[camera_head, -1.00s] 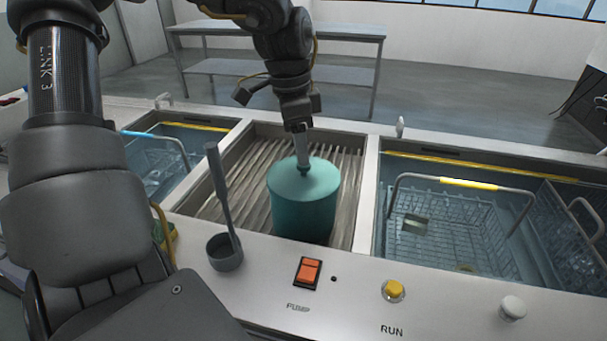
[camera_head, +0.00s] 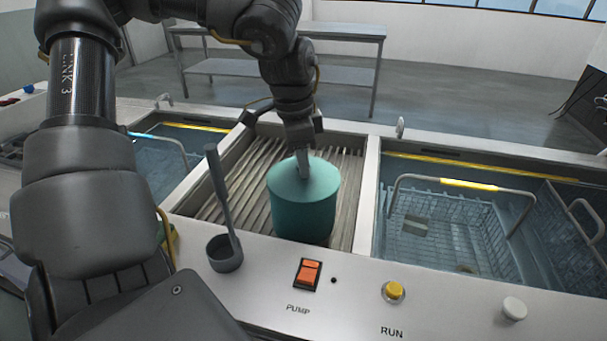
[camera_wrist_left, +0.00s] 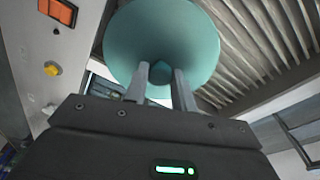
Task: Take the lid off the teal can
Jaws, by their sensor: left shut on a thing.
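The teal can (camera_head: 303,212) stands upright on the ribbed drain rack between the two tanks in the head view. Its teal lid (camera_head: 321,180) is on top, seated on the can with no gap that I can see. My left gripper (camera_head: 303,172) comes down onto the lid from above. In the left wrist view the fingers (camera_wrist_left: 160,84) are shut on the small knob (camera_wrist_left: 160,71) at the middle of the lid (camera_wrist_left: 185,30). The fingers hide most of the knob in the head view. My right gripper is not in view.
A grey ladle (camera_head: 226,250) stands on the front panel by the orange pump switch (camera_head: 308,272) and yellow run button (camera_head: 393,291). A wire basket with a yellow handle (camera_head: 468,184) is in the right tank. The ribbed rack (camera_head: 228,190) is bare around the can.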

